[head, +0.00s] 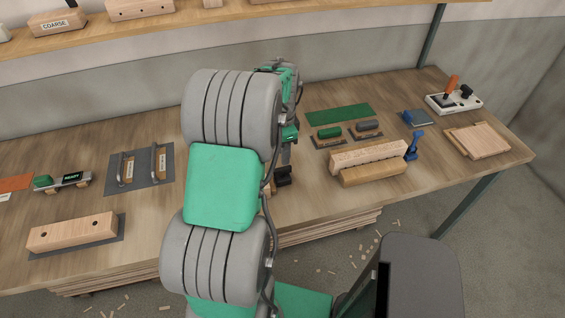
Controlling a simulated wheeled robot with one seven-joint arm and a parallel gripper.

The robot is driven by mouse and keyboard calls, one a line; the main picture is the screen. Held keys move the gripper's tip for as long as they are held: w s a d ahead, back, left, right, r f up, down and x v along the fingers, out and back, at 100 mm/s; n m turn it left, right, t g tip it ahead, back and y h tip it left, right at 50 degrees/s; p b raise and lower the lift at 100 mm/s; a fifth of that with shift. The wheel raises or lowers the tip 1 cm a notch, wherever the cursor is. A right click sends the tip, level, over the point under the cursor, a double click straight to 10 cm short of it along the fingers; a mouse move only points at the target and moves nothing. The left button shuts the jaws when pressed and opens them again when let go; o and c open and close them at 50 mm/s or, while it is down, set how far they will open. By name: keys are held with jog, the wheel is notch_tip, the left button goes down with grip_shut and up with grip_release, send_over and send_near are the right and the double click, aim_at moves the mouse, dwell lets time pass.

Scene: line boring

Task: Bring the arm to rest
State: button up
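My arm, grey and green, stands up in the middle of the head view and reaches over the workbench (450,160). My gripper (287,152) shows only in part at the right of the upper arm link, pointing down over the bench. The arm hides most of it, so I cannot tell whether its fingers are open or shut. A small dark object (283,176) lies just below it; I cannot tell whether the two touch.
Left on the bench are a drilled wooden block (72,231), a grey mat (120,177) with two handled tools and a READY device (72,180). Right are a clamped wooden block (368,162), a green mat (340,114) and a white switch box (453,102). A shelf (230,13) runs above.

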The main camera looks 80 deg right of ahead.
dwell(0.3)
jog(key=n, duration=0.3)
jog(key=shift+d+n, duration=0.15)
jog(key=shift+n, duration=0.15)
jog(key=a+f+n+y, duration=0.1)
jog(key=a+f+n, duration=0.4)
jog(key=a, duration=0.5)
jog(key=w+a+r+n+t, duration=0.1)
jog(key=w+a+r+n, duration=0.4)
jog(key=w+a, duration=0.3)
jog(key=w+a+r+n+t+b, duration=0.1)
jog(key=w+a+r+n, duration=0.5)
jog(key=a, duration=1.1)
jog(key=w+a+r+n+t+h+b, duration=0.1)
jog(key=w+a+r+n+t, duration=0.1)
jog(key=w+a+r+n, duration=0.3)
jog(key=w+a+n, duration=0.4)
jog(key=w+a, duration=0.2)
jog(key=a, duration=0.1)
jog(key=shift+a+r+t, duration=0.3)
jog(key=shift+a+r, duration=0.05)
